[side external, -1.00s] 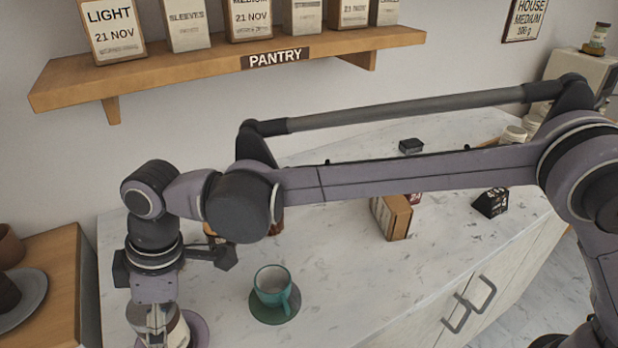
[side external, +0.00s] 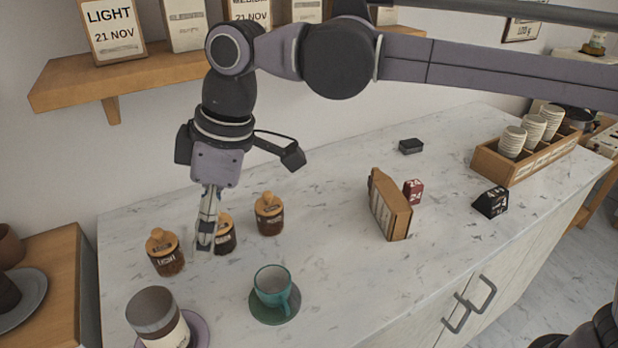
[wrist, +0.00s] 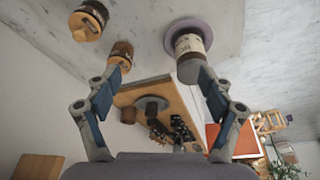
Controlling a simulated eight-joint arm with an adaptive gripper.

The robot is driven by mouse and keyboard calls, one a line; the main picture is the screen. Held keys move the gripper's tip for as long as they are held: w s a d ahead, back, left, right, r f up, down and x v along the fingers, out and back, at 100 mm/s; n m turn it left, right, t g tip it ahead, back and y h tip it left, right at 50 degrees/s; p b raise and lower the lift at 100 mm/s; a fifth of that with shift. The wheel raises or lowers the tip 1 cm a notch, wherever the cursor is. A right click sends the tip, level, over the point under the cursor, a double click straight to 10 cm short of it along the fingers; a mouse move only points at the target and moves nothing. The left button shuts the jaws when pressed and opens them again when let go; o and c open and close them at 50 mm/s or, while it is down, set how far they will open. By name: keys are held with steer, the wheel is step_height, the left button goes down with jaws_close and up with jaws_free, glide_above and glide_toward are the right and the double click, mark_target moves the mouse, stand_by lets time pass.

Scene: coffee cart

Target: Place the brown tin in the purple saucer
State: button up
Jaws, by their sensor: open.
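The brown tin (side external: 155,312), with a grey-brown lid and pale label, stands upright at the front left of the counter. It is over the purple saucer (side external: 201,331), whose rim shows to its right; the tin hides most of the saucer. In the wrist view the tin (wrist: 189,45) appears against the purple saucer (wrist: 172,31). My gripper (side external: 206,238) is open and empty, apart from the tin, above the counter behind it and to its right. In the wrist view the fingers (wrist: 157,78) are spread with nothing between them.
Jars with wooden lids (side external: 165,254) (side external: 269,214) stand near my gripper; another (side external: 224,236) is partly behind its fingers. A teal cup (side external: 271,287) on a green saucer stands right of the tin. The pantry shelf (side external: 150,76) overhangs behind. The counter's front middle is clear.

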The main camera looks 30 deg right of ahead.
steer(key=d+m+t, duration=0.3)
steer(key=d+m, duration=0.3)
steer(key=d, duration=1.6)
steer(key=s+d+f+m+t+h, duration=0.1)
steer(key=s+d+f+m, duration=0.2)
steer(key=d, duration=0.6)
steer(key=s+d+f+m+t+h, duration=0.1)
steer(key=s+d+f+m+h, duration=0.1)
steer(key=s+d+f+m, duration=0.2)
steer(key=s+d+f, duration=0.3)
steer(key=d, duration=0.2)
steer(key=shift+s+f+t, duration=0.15)
steer(key=shift+f+t, duration=0.05)
steer(key=shift+t, duration=0.1)
